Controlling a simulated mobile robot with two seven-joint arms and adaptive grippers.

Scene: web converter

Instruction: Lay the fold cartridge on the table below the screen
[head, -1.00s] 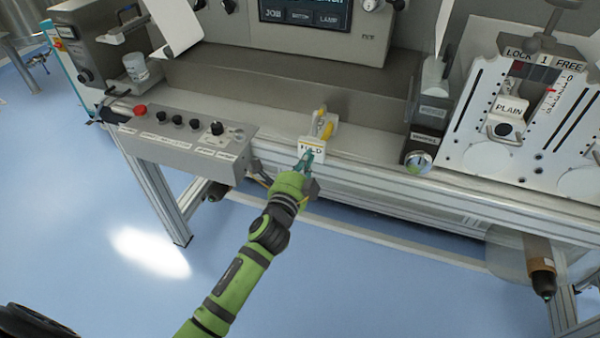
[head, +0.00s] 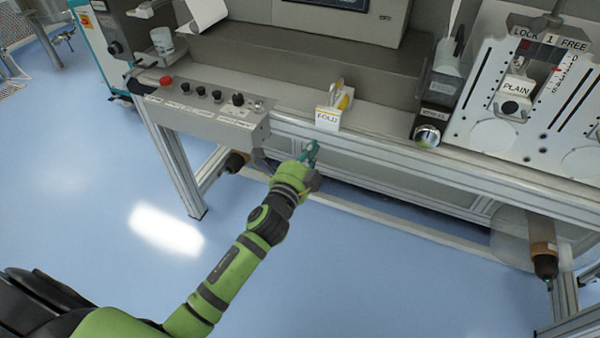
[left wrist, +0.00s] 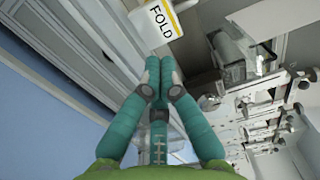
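The fold cartridge (head: 328,117), a small block with a white FOLD label and yellow parts, sits upright at the front edge of the table (head: 290,92), below the screen (head: 345,3). Its label also shows at the top of the left wrist view (left wrist: 158,22). My left gripper (head: 312,149) is in front of and below the cartridge, apart from it. In the left wrist view its teal fingers (left wrist: 160,62) come together at the tips with nothing between them. My right gripper is not in view.
A control box (head: 205,115) with a red button and several knobs hangs on the table front at the left. The table's front rail (head: 400,152) runs just beyond my gripper.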

